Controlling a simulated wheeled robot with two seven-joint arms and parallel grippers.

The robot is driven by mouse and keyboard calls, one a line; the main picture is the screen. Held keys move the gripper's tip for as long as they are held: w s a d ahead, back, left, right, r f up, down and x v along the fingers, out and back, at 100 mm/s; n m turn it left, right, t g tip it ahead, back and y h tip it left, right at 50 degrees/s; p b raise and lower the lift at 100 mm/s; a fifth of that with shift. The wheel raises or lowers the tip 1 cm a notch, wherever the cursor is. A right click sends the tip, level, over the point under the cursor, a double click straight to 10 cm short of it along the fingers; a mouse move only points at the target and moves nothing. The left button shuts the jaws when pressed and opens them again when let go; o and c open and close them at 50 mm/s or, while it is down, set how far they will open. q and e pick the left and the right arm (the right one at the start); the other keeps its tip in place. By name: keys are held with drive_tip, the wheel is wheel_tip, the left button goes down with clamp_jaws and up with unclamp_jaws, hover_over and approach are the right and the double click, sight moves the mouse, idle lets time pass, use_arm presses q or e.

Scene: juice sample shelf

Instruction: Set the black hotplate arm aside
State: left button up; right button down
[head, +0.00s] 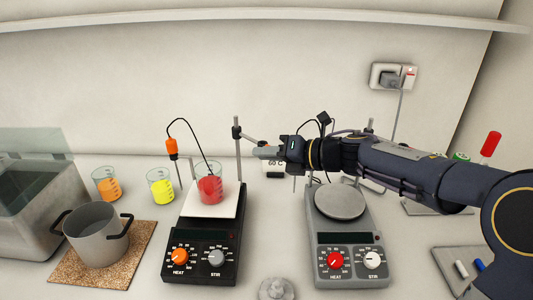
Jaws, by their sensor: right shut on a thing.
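The black hotplate (205,243) stands left of centre, with an orange HEAT knob and a grey STIR knob. Its upright rod (238,165) rises behind, and a dark clamp joins it to a short grey arm (248,140) pointing right. My right gripper (262,152) reaches in from the right and is shut on this arm's end; the fingers partly hide the contact. A beaker of red liquid (209,188) stands on the hotplate's white top. My left gripper is out of view.
A grey hotplate (340,240) stands at the right under my right arm. Orange (107,188) and yellow (161,190) beakers stand left of the black hotplate. A pot (97,238) sits on a cork mat (133,262). A small grey object (276,289) lies between the hotplates in front.

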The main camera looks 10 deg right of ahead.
drive_tip(key=c, duration=1.5)
unclamp_jaws()
drive_tip(key=shift+w+d+r+t, duration=0.3)
drive_tip(key=shift+w+d+r, duration=0.05)
drive_tip(key=shift+o, duration=0.5)
drive_tip(key=shift+f, duration=0.15)
drive_tip(key=shift+s, duration=0.1)
drive_tip(key=v, duration=0.7)
drive_tip(key=shift+d, duration=0.3)
drive_tip(key=shift+s, duration=0.1)
